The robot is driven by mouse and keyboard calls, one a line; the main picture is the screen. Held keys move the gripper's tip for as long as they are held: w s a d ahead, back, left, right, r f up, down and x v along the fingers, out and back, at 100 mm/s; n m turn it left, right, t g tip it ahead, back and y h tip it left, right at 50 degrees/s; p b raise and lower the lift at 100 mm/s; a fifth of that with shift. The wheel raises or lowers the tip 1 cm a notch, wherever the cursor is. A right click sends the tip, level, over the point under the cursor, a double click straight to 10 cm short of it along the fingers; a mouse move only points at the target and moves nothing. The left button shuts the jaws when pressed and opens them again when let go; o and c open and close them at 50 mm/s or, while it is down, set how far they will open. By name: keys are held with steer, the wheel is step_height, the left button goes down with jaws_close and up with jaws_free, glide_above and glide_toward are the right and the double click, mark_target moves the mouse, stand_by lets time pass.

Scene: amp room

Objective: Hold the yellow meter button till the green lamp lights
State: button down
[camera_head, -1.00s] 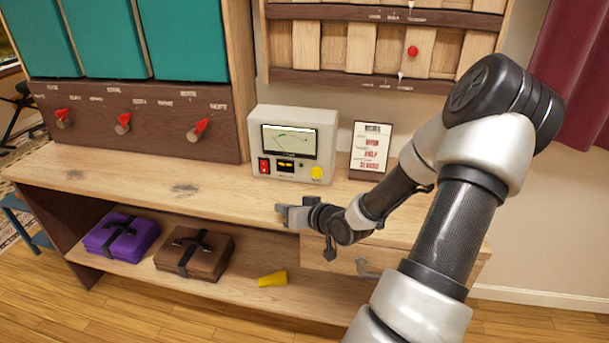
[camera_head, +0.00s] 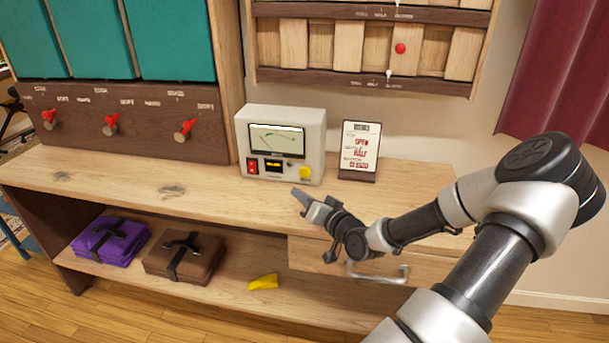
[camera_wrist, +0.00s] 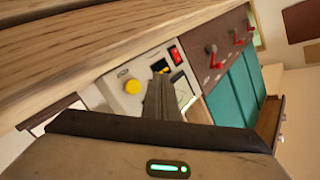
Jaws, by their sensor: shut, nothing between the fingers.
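The white meter box (camera_head: 312,138) stands on the wooden bench top. Its yellow button (camera_head: 305,173) is at the lower right of its front face, right of a red switch (camera_head: 252,166) and below the dial screen (camera_head: 276,141). My gripper (camera_head: 299,193) is shut and empty, just in front of and below the button, with a gap between them. In the wrist view the shut fingers (camera_wrist: 159,75) point toward the meter's face, and the yellow button (camera_wrist: 132,86) lies beside the tips. I see no lit green lamp on the meter; the dial's green marks are small.
A small printed card (camera_head: 359,150) stands right of the meter. Red-knobbed levers (camera_head: 111,124) line the cabinet at left. A drawer with a metal handle (camera_head: 378,273) is under the bench. Purple (camera_head: 111,240) and brown (camera_head: 184,257) cases and a yellow block (camera_head: 263,282) lie on the lower shelf.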

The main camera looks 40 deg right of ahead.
mark_target(302, 174)
steer(key=shift+w+d, duration=2.1)
steer(key=shift+d, duration=0.3)
steer(key=shift+w+d, duration=0.25)
steer(key=shift+d, duration=0.1)
steer(key=shift+w+d, duration=0.1)
stand_by(0.6)
steer(key=shift+w+d+r, duration=0.1)
steer(key=shift+w+d, duration=0.15)
steer(key=shift+d, duration=0.2)
stand_by(0.7)
steer(key=shift+s+d+f, duration=0.1)
steer(key=shift+f, duration=0.1)
stand_by(2.5)
